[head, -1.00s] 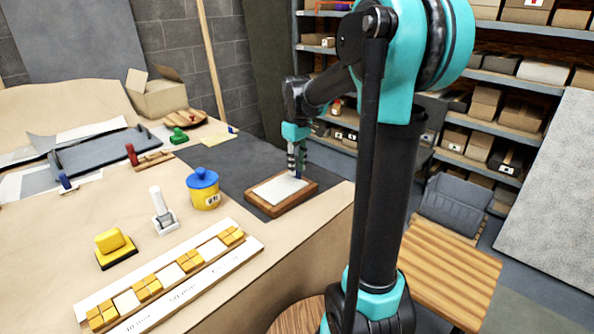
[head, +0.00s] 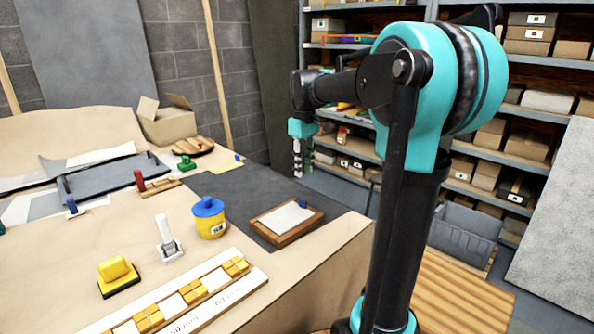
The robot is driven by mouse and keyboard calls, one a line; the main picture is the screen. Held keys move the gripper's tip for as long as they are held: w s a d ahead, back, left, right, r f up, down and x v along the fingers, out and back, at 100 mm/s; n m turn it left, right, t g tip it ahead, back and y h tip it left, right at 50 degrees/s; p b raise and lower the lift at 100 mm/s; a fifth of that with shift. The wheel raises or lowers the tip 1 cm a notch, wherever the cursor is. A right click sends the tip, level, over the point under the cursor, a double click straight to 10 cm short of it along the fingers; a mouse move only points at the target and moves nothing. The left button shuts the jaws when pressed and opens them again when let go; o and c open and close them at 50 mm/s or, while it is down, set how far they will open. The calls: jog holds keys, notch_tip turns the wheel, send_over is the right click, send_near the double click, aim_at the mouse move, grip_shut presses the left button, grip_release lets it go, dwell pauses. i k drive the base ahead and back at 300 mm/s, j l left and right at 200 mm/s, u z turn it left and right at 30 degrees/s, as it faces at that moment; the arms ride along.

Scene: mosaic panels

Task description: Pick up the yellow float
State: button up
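The yellow float (head: 118,271), a yellow block handle on a flat dark base, rests on the workbench at the lower left in the head view. My gripper (head: 298,168) hangs pointing down above the far right of the bench, behind and above the framed panel, well away from the float. Its fingers are small and seen from the side, so their opening cannot be judged. I see nothing held in them.
A mosaic strip (head: 190,302) lies in front of the float. A white-handled tool (head: 168,240) and a yellow tub with blue lid (head: 210,222) stand right of it. A wood-framed panel (head: 286,220) with a small blue piece (head: 303,203) lies on the dark mat.

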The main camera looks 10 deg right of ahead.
aim_at(117, 276)
jog(key=k+j+u, duration=0.1)
jog(key=u, duration=0.3)
jog(key=j+u, duration=0.25)
jog(key=u, duration=0.15)
jog(key=k+j+u, duration=0.1)
jog(key=u, duration=0.3)
jog(key=j, duration=0.1)
